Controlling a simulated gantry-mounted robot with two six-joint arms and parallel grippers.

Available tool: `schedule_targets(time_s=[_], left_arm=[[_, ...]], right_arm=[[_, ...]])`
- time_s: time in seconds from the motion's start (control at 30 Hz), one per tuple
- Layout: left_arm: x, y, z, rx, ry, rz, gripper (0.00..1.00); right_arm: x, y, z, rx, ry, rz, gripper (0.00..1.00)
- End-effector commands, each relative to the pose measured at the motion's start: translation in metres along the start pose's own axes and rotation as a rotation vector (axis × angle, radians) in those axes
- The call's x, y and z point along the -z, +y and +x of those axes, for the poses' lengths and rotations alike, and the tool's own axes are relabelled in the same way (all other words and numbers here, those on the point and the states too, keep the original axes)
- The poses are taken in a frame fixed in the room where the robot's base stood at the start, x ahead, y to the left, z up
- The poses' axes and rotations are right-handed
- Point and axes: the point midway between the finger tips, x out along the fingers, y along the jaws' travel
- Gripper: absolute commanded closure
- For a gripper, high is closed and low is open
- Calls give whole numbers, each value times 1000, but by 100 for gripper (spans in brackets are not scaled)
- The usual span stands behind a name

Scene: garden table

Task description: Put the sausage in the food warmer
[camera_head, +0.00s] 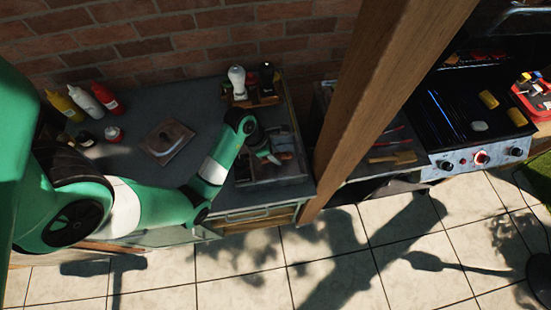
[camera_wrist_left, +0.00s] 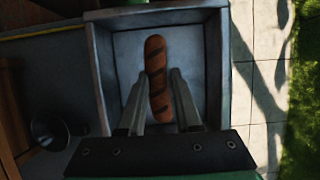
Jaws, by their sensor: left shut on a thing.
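The sausage (camera_wrist_left: 155,54) is brown with dark grill marks. In the left wrist view it lies lengthwise between the fingers of my left gripper (camera_wrist_left: 159,74), which is shut on it. Both are over a rectangular grey metal bin, taken to be the food warmer (camera_wrist_left: 214,70), inside its walls as seen from above. I cannot tell whether the sausage touches the bin floor. In the head view my left gripper (camera_head: 271,158) is at the food warmer (camera_head: 262,183) at the counter's right end, and the arm partly hides it. My right gripper is not in view.
A lid with a handle (camera_head: 167,138) lies on the counter (camera_head: 207,98). Sauce bottles (camera_head: 85,101) stand at the back left. A wooden post (camera_head: 372,95) rises just right of the bin. A grill (camera_head: 465,110) stands at the far right.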

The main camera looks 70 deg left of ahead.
Motion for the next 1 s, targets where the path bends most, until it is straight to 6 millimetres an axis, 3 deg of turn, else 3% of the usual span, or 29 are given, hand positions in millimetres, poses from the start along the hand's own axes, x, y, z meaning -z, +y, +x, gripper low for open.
schedule_targets(time_s=[0.03,0.13,0.47,0.5,0.67,1.0], left_arm=[[6,-1,12,2,2,-1,100],[10,0,24,2,1,0,100],[11,0,27,0,0,0,100],[11,0,27,0,0,0,66],[11,0,26,0,1,0,37],[12,1,27,-4,1,-2,37]], right_arm=[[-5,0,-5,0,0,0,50],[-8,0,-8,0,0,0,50],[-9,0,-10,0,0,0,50],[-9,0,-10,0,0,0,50],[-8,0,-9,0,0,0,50],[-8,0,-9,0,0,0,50]])
